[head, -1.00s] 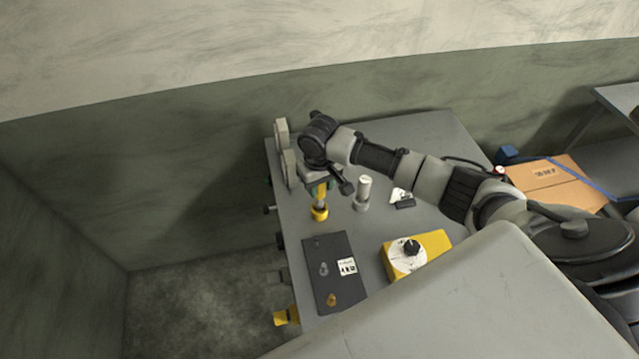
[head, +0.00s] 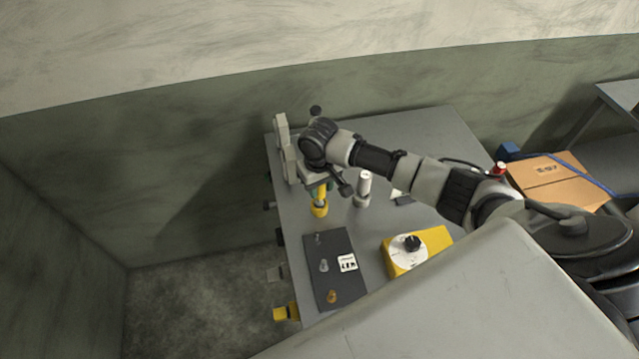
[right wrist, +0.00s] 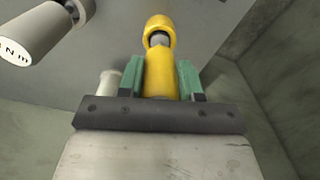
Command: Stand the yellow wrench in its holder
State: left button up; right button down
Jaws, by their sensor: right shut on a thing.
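The yellow wrench (head: 320,208) is held upright, or nearly so, below my right gripper (head: 318,188), over the far left part of the table. In the right wrist view it shows as a thick yellow handle (right wrist: 160,75) with a grey neck and a yellow end. The green-padded fingers of my right gripper (right wrist: 160,80) are shut on it. I cannot tell for sure which fixture is its holder; a yellow bracket (head: 286,313) sits at the table's near left edge. My left gripper is not in view.
A dark panel (head: 345,292) with small fittings and a label lies in front of the wrench. A grey and white cylinder (head: 363,189) stands to its right, and a yellow dial box (head: 428,250) nearer me. Pale upright plates (head: 281,134) stand at the far left edge.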

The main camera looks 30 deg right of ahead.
jog(key=shift+f+b, duration=0.35)
jog(key=shift+f, duration=0.6)
jog(key=c, duration=0.7)
grip_release()
jog(key=shift+r, duration=0.1)
notch_tip(320, 180, up, 10)
jog(key=shift+f+b, duration=0.25)
jog(key=shift+b, duration=0.95)
jog(key=shift+r, duration=0.6)
